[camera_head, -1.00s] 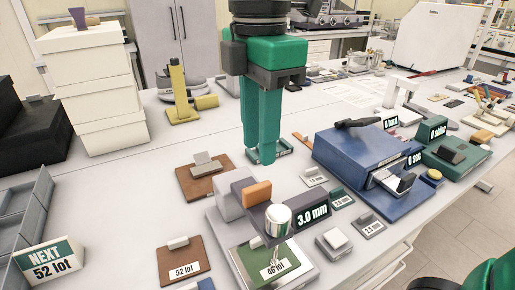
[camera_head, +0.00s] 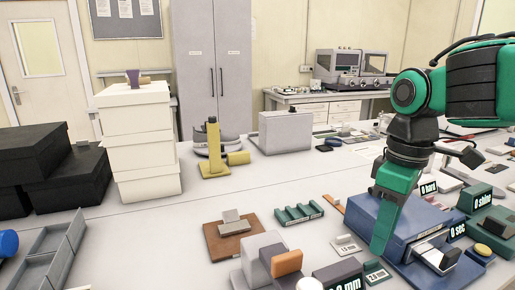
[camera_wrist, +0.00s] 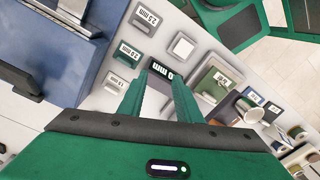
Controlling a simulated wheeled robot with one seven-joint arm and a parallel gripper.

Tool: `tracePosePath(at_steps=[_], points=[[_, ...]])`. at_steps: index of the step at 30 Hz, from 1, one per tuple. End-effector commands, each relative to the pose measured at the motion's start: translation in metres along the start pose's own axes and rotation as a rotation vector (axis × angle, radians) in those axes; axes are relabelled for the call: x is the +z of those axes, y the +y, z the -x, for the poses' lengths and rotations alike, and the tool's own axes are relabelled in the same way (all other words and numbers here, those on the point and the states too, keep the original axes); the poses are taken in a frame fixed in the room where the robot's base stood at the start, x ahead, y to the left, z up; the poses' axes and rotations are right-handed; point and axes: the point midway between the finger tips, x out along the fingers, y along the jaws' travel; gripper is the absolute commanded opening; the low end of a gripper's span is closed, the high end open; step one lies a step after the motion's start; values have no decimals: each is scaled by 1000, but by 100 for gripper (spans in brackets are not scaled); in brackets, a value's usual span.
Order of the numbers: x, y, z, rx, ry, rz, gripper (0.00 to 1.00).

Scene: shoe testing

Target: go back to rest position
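My gripper (camera_head: 383,235) is at the right of the head view, pointing down over the table in front of the blue press machine (camera_head: 405,222). In the wrist view my gripper (camera_wrist: 159,80) shows its two green fingers apart with nothing between them. Below the fingers lie small thickness blocks and the 3.0 mm gauge (camera_wrist: 167,70), partly covered by the fingers. In the head view the fingers overlap each other, and their height above the table is hard to tell.
A white box stack (camera_head: 137,145) and black boxes (camera_head: 70,180) stand at the left. A yellow stand (camera_head: 212,150), a brown board (camera_head: 226,245) and a green rack (camera_head: 298,212) are in the middle. The green machine (camera_head: 490,215) stands far right. The table between is partly clear.

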Motion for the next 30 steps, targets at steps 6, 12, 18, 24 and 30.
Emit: tracePosePath(at_steps=[6,12,18,24,30], points=[[70,37,-39,2,2,-474,31],[135,51,-74,9,3,-893,31],[185,48,-102,16,-2,-1210,31],[204,44,-114,19,-4,-1339,31],[205,44,-114,20,-4,-1347,31]])
